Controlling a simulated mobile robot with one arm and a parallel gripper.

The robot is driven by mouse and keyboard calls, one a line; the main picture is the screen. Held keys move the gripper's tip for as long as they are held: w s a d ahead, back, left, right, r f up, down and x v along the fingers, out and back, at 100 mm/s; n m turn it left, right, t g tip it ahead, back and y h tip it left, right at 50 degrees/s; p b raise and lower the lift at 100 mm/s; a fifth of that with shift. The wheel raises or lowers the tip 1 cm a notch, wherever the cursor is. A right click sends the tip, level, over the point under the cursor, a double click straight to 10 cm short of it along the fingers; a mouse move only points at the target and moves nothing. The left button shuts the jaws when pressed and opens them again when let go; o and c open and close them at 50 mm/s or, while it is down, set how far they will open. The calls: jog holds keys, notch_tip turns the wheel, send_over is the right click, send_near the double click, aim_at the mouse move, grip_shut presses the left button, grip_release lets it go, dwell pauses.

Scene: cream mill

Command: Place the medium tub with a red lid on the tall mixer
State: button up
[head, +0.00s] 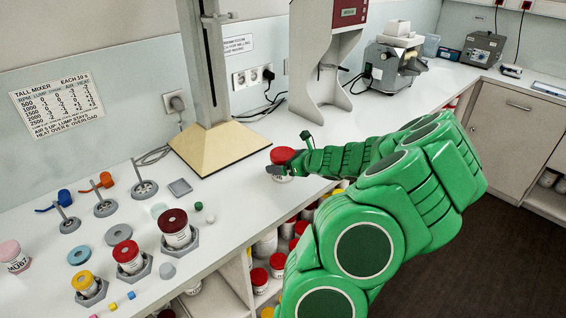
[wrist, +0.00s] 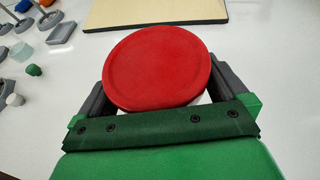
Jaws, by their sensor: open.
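My gripper (head: 280,170) is open around this tub; in the wrist view the gripper (wrist: 158,95) has a finger on each side. The tall mixer (head: 220,146), with a tan base and an upright column, stands just behind and left of the tub. Its tan base (wrist: 150,14) also shows at the top of the wrist view.
Other tubs with red (head: 127,252), dark red (head: 174,220) and yellow (head: 83,281) lids stand in grey holders at the left. A grey square plate (head: 180,187) and small pieces lie near the mixer. A grey machine (head: 320,75) stands behind right. Shelves below hold several tubs.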

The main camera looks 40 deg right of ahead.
jog(key=v, duration=1.2)
jog(key=w+a+r+n+g+y, duration=0.15)
jog(key=a+n, duration=0.25)
jog(key=a, duration=0.5)
jog(key=w+a+r+n+g+y, duration=0.1)
jog(key=a+r+n+g+y, duration=0.15)
jog(key=a+n, duration=0.45)
jog(key=w+a+r+n+g+y, duration=0.2)
jog(key=a+r, duration=0.1)
jog(key=a, duration=0.8)
jog(key=s+a+r+n+g+h, duration=0.1)
jog(key=s+a+n+g, duration=0.1)
jog(key=s+a+n, duration=0.3)
jog(key=s+a+n+g, duration=0.2)
jog(key=a+n, duration=0.1)
jog(key=a, duration=0.5)
jog(key=s+a+n+g+h, duration=0.2)
jog(key=s+a+n, duration=0.15)
jog(key=s, duration=0.35)
jog(key=s+a+n+g+h, duration=0.2)
jog(key=s+n, duration=0.3)
jog(key=s, duration=0.1)
jog(key=s+d+n+g+h, duration=0.1)
jog(key=s+d+n+h, duration=0.1)
jog(key=s, duration=0.6)
jog(key=shift+d+r+n+h, duration=0.35)
jog(key=shift+n+h, duration=0.45)
jog(key=shift+n, duration=0.35)
